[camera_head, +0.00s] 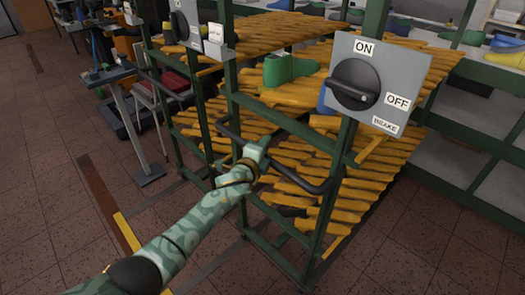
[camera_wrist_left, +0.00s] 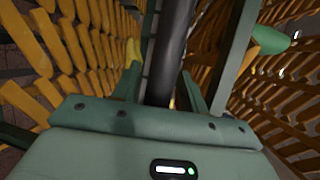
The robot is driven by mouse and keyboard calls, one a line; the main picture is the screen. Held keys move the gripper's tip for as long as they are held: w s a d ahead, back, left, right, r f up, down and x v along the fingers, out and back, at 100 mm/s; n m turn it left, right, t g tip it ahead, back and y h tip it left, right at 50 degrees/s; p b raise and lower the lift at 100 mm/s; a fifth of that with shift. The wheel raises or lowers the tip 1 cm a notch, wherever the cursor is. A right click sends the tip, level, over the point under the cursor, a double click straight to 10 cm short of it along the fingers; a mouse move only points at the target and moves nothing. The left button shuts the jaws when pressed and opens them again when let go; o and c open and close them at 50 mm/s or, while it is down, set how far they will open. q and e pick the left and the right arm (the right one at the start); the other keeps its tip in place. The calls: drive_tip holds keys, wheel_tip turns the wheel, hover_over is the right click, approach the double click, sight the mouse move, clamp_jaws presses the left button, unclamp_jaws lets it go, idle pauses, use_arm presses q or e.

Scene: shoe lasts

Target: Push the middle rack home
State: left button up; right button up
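A green-framed rack (camera_head: 323,215) holds sloping rows of yellow-orange shoe lasts (camera_head: 300,150). A grey panel (camera_head: 408,68) with a black dial marked ON, OFF and BRAKE is at its front right post. A black handle bar (camera_head: 290,182) crosses its front. My left gripper (camera_head: 257,155) is at this handle. In the left wrist view, the dark bar (camera_wrist_left: 172,50) runs between the two fingers (camera_wrist_left: 160,90); I cannot tell whether they press on it. Which rack counts as the middle one is unclear. My right gripper is not in view.
A green boot-shaped last (camera_head: 290,68) stands on the shelf. Grey shelving (camera_head: 475,150) is at the right. Tiled floor (camera_head: 60,200) is open at the left.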

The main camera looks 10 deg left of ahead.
use_arm(q)
drive_tip(key=p+v, duration=0.8)
drive_tip(key=v, duration=0.8)
drive_tip(key=shift+s, duration=0.2)
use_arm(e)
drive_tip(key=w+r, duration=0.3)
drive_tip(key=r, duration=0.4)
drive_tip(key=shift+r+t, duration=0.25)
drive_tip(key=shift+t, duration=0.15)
use_arm(q)
drive_tip(key=shift+a, duration=0.1)
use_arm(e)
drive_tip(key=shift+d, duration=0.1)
